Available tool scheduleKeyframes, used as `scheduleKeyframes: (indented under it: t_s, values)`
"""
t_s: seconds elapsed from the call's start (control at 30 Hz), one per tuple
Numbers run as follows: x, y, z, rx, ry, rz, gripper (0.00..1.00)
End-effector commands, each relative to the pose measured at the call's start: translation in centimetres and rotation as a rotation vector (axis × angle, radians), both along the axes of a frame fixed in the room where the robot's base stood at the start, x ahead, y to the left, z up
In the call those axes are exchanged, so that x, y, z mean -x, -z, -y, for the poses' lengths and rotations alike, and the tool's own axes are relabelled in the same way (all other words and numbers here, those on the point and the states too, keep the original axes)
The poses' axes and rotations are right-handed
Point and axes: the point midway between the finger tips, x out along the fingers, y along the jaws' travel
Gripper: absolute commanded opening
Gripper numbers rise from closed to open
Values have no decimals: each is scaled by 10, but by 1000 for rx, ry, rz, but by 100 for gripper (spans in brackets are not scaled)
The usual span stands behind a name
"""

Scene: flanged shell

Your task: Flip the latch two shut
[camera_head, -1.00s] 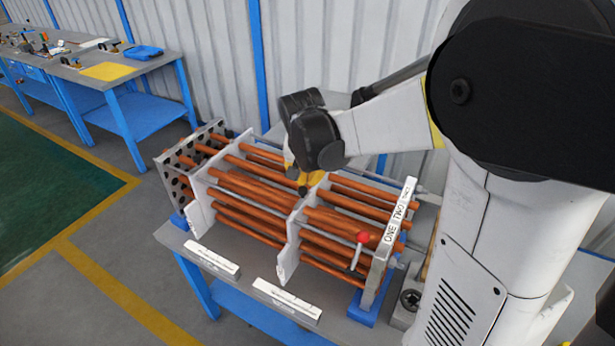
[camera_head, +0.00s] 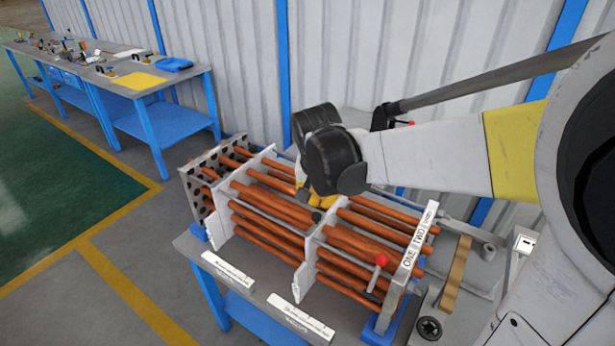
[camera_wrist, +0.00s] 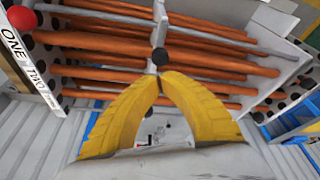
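The flanged shell is a bundle of copper tubes (camera_head: 262,205) held in white plates, on a grey table. A plate at its right end carries the label ONE, TWO (camera_head: 418,245). A red ball knob on a thin lever (camera_head: 381,259) stands by ONE; the red knob also shows in the wrist view (camera_wrist: 22,18). I cannot tell which knob belongs to latch two. My gripper (camera_wrist: 160,78) has yellow fingers whose tips meet, with nothing seen between them. It is over the bundle near the middle plate (camera_head: 310,265). A black ball (camera_wrist: 160,57) appears just beyond the tips; contact is unclear.
A small red spot (camera_head: 410,123) shows behind my arm, partly hidden. White label strips (camera_head: 300,317) lie along the table's front edge. A perforated plate (camera_head: 197,188) closes the left end. Another blue-legged bench (camera_head: 150,85) stands far left. A corrugated wall is behind.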

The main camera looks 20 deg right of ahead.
Motion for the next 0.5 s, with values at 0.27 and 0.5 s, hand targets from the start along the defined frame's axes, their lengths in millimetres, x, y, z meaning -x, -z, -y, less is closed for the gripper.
scheduleKeyframes:
  t_s: [0.27, 0.5]
  values:
    - [17, -56, -11, 0, -1, 0, 0]
    - [23, -82, -16, 0, 0, 0, 0]
